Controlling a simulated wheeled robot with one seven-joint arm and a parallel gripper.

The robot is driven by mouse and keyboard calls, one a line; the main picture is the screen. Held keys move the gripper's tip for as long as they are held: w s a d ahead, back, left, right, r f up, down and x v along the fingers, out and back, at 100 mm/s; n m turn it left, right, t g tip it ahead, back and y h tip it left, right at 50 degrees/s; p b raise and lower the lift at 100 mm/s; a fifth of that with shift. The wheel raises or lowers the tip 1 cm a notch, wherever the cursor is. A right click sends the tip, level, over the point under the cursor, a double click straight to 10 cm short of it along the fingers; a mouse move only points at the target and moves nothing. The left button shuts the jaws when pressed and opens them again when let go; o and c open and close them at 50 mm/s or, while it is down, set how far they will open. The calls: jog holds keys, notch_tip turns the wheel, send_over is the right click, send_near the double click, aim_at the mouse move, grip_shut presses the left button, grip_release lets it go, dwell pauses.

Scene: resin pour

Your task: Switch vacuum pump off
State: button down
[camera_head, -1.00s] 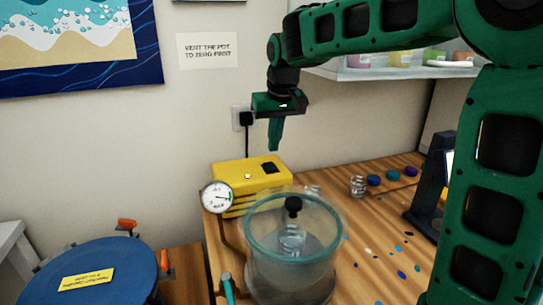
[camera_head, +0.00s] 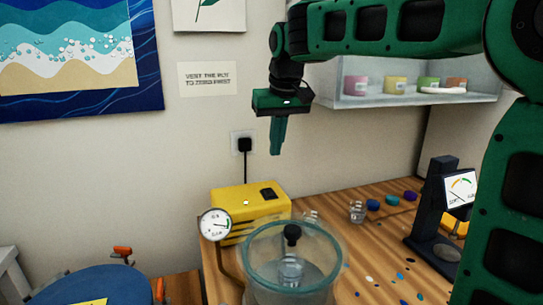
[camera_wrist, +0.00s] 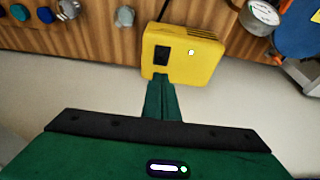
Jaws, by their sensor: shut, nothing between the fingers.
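The vacuum pump (camera_head: 235,207) is a yellow box on the wooden bench against the wall. In the wrist view the shut fingertips (camera_wrist: 160,80) overlap the edge of the pump (camera_wrist: 190,65) just below the switch (camera_wrist: 163,55). I cannot tell which way the rocker is tipped.
A clear pot (camera_head: 265,268) stands in front of the pump, beside a round gauge (camera_head: 214,223). A plugged wall outlet (camera_head: 243,143) is behind. Small cups and a dark stand with a display (camera_head: 440,215) are at right; a shelf (camera_head: 405,98) is above.

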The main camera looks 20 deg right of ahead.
aim_at(265, 190)
jog(key=w+n, duration=0.1)
jog(key=n, duration=0.5)
jog(key=w+n+g, duration=0.1)
jog(key=n, duration=0.5)
jog(key=w+a+n+g, duration=0.1)
jog(key=w+n, duration=0.1)
jog(key=n, duration=0.3)
jog(key=shift+w+r+n, duration=0.1)
jog(key=shift+r+n, duration=0.25)
jog(key=shift+n, duration=0.05)
jog(key=f, duration=0.4)
jog(key=w+f, duration=0.1)
jog(key=f, duration=0.9)
jog(key=shift+w+a, duration=0.1)
jog(key=shift+w, duration=0.2)
